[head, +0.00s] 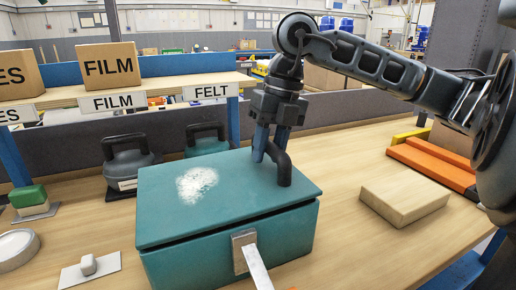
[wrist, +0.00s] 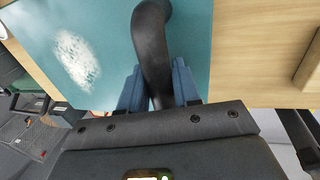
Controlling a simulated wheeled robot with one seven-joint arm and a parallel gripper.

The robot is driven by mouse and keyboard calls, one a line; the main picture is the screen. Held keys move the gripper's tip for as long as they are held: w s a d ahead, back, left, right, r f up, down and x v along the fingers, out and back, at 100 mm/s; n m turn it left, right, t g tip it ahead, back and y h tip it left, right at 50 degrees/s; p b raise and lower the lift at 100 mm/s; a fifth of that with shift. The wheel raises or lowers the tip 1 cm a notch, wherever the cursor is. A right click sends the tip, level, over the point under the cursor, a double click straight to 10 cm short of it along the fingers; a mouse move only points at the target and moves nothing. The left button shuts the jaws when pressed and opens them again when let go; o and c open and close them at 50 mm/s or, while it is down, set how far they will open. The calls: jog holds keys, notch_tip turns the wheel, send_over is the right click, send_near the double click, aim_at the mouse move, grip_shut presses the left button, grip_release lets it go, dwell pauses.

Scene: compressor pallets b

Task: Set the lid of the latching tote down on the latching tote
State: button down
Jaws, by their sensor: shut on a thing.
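The teal latching tote (head: 185,266) stands on the wooden bench, with a grey latch (head: 243,250) on its front. Its teal lid (head: 235,203) lies over the tote top, with a dark line between them; I cannot tell whether it rests fully on the rim. A white powdery patch marks the lid, which also shows in the wrist view (wrist: 105,30). My gripper (head: 272,158) is shut on the lid's dark curved handle (head: 284,172). In the wrist view the blue fingers of my gripper (wrist: 158,90) stand on both sides of the handle (wrist: 150,35).
Two kettle-shaped weights, one dark (head: 128,165) and one teal (head: 206,140), stand behind the tote. A wooden block (head: 404,196) and orange pieces (head: 430,165) lie at right. A green-topped block (head: 30,198) and a round tin (head: 14,250) are at left. A shelf carries labelled boxes (head: 108,66).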

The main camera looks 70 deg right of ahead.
jog(key=shift+f+b, duration=0.45)
jog(key=shift+b, duration=0.1)
jog(key=c, duration=0.8)
grip_release()
jog(key=shift+r, duration=0.1)
jog(key=shift+r+p, duration=0.35)
jog(key=shift+p, duration=0.25)
jog(key=v, duration=1.2)
